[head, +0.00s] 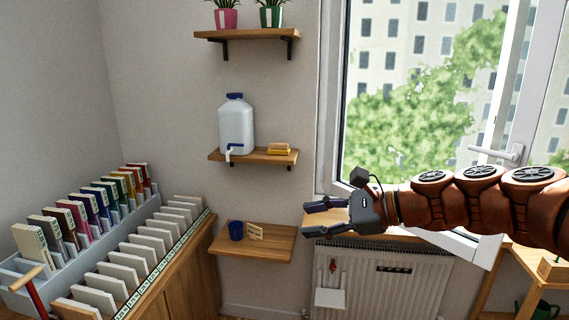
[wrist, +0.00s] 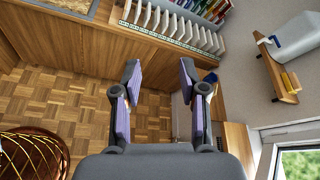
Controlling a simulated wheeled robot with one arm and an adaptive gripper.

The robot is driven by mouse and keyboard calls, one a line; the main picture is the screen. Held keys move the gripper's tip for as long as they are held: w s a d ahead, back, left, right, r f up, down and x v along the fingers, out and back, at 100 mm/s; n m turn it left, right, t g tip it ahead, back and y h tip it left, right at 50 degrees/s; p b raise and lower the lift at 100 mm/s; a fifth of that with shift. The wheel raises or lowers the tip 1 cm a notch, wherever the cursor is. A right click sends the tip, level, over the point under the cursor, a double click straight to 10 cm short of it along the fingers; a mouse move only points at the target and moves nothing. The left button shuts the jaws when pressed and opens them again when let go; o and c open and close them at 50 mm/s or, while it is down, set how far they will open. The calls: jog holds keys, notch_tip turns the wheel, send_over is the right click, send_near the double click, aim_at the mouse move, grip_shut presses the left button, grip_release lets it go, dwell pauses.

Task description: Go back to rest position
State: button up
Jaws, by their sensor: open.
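My gripper (head: 325,217) is at the end of my brown arm, which reaches in from the right in the head view. It points left, in front of the window sill and to the right of the lowest wall shelf. In the wrist view my gripper (wrist: 160,88) shows its two fingers apart, with purple pads and nothing between them. Wooden floor and the cabinet front show beyond the fingers. It appears to touch nothing.
A low shelf (head: 270,252) holds a blue mug (head: 236,230). A higher shelf (head: 230,157) bears a white water container (head: 236,125). A cabinet with book racks (head: 150,285) stands at left. An open window (head: 400,100) and a radiator (head: 390,280) are near my arm.

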jog(key=s+a+f+n+g+h, duration=0.1)
jog(key=s+f+n+g+h, duration=0.4)
jog(key=s+f+n, duration=0.7)
jog(key=s+d+f+n+h, duration=0.1)
jog(key=s+d+f+h, duration=0.1)
jog(key=s, duration=0.4)
jog(key=s+d+f+n+g+h, duration=0.1)
jog(key=s+d+f+h, duration=0.2)
jog(key=s+d, duration=0.3)
jog(key=s+d+f+n+h, duration=0.2)
jog(key=s+d+f+h, duration=0.1)
jog(key=s, duration=0.4)
jog(key=shift+d+f+g, duration=0.3)
jog(key=shift+d+f, duration=0.4)
jog(key=shift+d, duration=0.45)
